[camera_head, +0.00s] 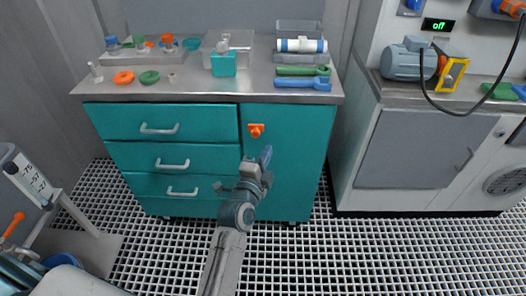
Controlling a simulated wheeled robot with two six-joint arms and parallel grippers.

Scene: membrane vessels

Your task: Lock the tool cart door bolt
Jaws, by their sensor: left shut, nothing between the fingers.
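The teal tool cart (320,150) stands ahead, with a grey top and three drawers on its left. Its door (300,185) on the right looks closed. The orange door bolt (256,130) sits near the door's upper left edge, beside the top drawer. Whether the bolt is thrown is too small to tell. My left gripper (266,156) is shut and empty, just below and slightly right of the bolt, in front of the door. It appears apart from the bolt; its depth is hard to judge. My right gripper is not in view.
Wrenches (302,83), a teal container (223,64), rings (123,78) and fittings lie on the cart top. A bench (405,145) with a motor (405,62) and a hanging black cable stands at the right. The grated floor (310,255) is open between.

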